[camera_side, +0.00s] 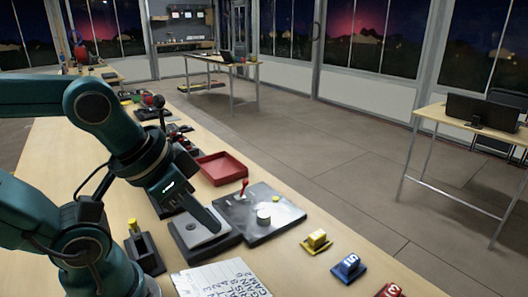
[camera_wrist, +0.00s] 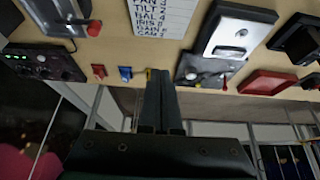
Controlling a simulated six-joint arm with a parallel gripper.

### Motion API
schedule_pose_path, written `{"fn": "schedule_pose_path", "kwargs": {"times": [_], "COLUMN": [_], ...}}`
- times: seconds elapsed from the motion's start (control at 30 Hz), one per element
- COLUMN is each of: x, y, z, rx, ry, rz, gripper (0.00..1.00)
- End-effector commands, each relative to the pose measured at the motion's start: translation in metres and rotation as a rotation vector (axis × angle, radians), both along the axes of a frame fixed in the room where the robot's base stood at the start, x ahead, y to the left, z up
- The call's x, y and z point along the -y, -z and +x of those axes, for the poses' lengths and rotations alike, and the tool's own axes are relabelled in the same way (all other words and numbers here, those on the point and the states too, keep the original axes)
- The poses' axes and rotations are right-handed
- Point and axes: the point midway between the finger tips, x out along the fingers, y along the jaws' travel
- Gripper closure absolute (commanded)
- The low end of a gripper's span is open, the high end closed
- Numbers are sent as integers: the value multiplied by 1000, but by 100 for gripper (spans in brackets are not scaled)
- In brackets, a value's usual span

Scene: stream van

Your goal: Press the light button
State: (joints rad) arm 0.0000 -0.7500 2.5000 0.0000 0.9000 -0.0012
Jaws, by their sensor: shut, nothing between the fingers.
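A dark box with a silver top plate (camera_side: 190,237) stands on the bench, and it also shows at the upper right of the wrist view (camera_wrist: 228,42). A small round button (camera_wrist: 241,32) sits on its plate. I cannot read a label saying it is the light button. My gripper (camera_side: 217,228) is shut and empty, pointing down; in the side view its tips overlap the plate's right part, and I cannot tell whether they touch. In the wrist view my gripper (camera_wrist: 160,72) lies to the left of this box. In the side view the arm hides the button.
A dark panel (camera_side: 285,210) with a red lever (camera_side: 244,186) and pale knob (camera_side: 263,217) stands right beside the box. A red tray (camera_side: 222,168) lies behind. Yellow (camera_side: 317,241), blue (camera_side: 348,267) and red (camera_side: 390,290) blocks and a lettered sheet (camera_side: 222,280) are in front.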

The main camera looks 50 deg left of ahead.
Motion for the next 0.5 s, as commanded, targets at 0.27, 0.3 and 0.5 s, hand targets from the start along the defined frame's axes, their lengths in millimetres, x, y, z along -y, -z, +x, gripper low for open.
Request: {"fn": "schedule_pose_path", "kwargs": {"times": [0.27,0.3,0.5], "x": [24,30,38], "y": [-26,-33,-57], "z": [21,30,81], "rx": [45,42,1], "ry": [-129,-175,-427], "rz": [-212,-276,-562], "gripper": [100,100,100]}}
